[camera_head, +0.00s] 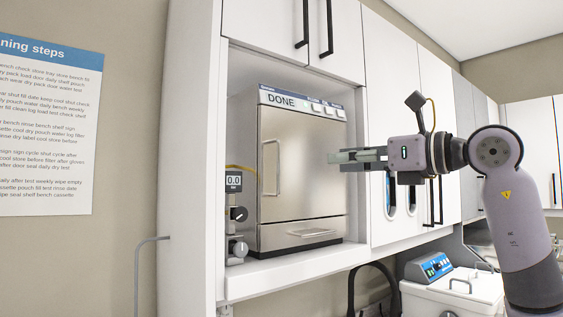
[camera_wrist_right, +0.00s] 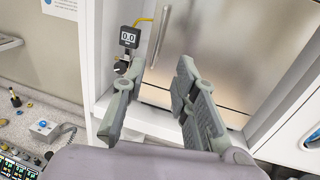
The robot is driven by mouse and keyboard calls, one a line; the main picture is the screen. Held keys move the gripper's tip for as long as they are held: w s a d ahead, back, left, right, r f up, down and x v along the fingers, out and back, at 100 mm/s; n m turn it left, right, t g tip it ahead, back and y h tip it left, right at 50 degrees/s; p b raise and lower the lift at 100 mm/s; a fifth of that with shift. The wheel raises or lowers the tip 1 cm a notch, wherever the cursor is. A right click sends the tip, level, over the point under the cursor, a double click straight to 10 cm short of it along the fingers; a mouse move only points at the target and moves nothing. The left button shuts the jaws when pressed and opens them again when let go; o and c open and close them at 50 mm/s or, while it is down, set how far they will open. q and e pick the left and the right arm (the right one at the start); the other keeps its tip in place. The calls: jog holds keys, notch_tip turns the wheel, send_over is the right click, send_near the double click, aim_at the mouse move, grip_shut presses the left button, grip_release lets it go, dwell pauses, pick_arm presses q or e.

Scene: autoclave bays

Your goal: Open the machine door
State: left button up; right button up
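The machine (camera_head: 301,238) is a boxy autoclave in a white cabinet bay, with "DONE" on its top panel. Its brushed-metal door (camera_head: 315,170) looks shut. A vertical bar handle (camera_head: 277,168) runs along the door's left side. My right gripper (camera_head: 335,157) is in front of the door's right part in the head view, apart from the handle. In the right wrist view my right gripper (camera_wrist_right: 160,70) has its fingers spread with nothing between them; the handle (camera_wrist_right: 159,32) shows beyond the tips, and the door (camera_wrist_right: 225,45) fills the upper right. My left gripper is not in view.
A gauge reading 0.0 (camera_head: 233,182) and knobs (camera_head: 238,214) stand left of the machine. White cabinets (camera_head: 395,75) surround the bay. A blue-panelled device (camera_head: 432,267) sits at lower right. A poster (camera_head: 45,130) hangs on the left wall.

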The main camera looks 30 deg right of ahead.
jog(key=p+x, duration=0.4)
jog(key=x, duration=1.1)
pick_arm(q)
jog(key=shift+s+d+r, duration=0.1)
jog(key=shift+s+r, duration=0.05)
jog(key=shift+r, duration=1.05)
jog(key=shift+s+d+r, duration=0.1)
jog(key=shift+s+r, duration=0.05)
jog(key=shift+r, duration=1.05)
pick_arm(e)
jog(key=shift+f, duration=0.1)
grip_shut()
